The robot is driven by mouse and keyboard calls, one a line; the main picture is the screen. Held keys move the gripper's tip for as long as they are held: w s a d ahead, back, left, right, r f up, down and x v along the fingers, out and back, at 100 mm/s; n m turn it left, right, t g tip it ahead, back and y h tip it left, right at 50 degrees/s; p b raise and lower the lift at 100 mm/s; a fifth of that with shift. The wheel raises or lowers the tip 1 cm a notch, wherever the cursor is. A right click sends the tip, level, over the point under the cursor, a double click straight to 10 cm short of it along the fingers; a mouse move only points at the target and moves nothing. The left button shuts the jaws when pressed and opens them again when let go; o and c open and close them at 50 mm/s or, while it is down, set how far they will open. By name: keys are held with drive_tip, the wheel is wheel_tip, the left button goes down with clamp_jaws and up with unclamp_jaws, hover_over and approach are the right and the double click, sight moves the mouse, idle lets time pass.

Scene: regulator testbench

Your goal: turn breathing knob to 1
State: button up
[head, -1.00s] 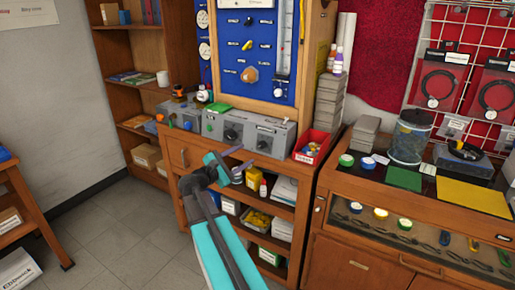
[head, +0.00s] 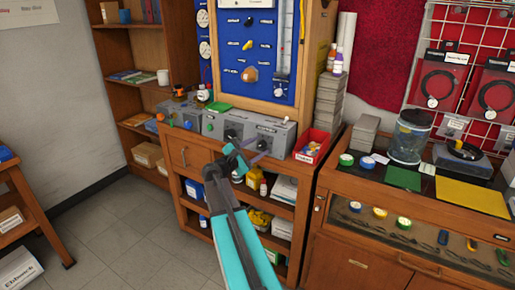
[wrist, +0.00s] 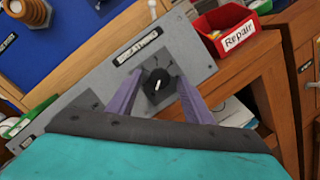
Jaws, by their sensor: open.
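A grey control box (head: 222,122) on the wooden bench carries two black knobs, a left one (head: 231,134) and a right one (head: 263,145). In the wrist view one black knob (wrist: 154,88) with a white pointer mark sits on a grey panel (wrist: 112,72), under a black label (wrist: 138,46) too blurred to read surely. My gripper (head: 246,151) is at the box front in the head view. In the wrist view its two purple fingers (wrist: 160,76) are open, one on each side of the knob. Contact with the knob cannot be told.
A green item (head: 217,107) lies on top of the box. Blue tool board (head: 262,83) rises behind. Shelves with bottles and boxes lie below. A glass-topped counter (head: 400,205) stands at the right.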

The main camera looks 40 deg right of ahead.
drive_tip(key=c, duration=1.1)
drive_tip(key=shift+o, duration=0.2)
drive_tip(key=shift+f+m+b, duration=0.1)
drive_tip(key=shift+m+b, duration=0.4)
drive_tip(key=shift+b, duration=0.1)
drive_tip(key=shift+m+g, duration=0.3)
drive_tip(key=m+y+b, duration=0.1)
drive_tip(key=m+b, duration=0.2)
drive_tip(key=shift+w+g, duration=0.1)
drive_tip(key=shift+g, duration=0.2)
drive_tip(key=m+b, duration=0.1)
drive_tip(key=m, duration=0.1)
drive_tip(key=m+y+b, duration=0.1)
drive_tip(key=m+b, duration=0.1)
drive_tip(key=m, duration=0.1)
drive_tip(key=shift+r+m, duration=0.3)
drive_tip(key=shift+r, duration=0.05)
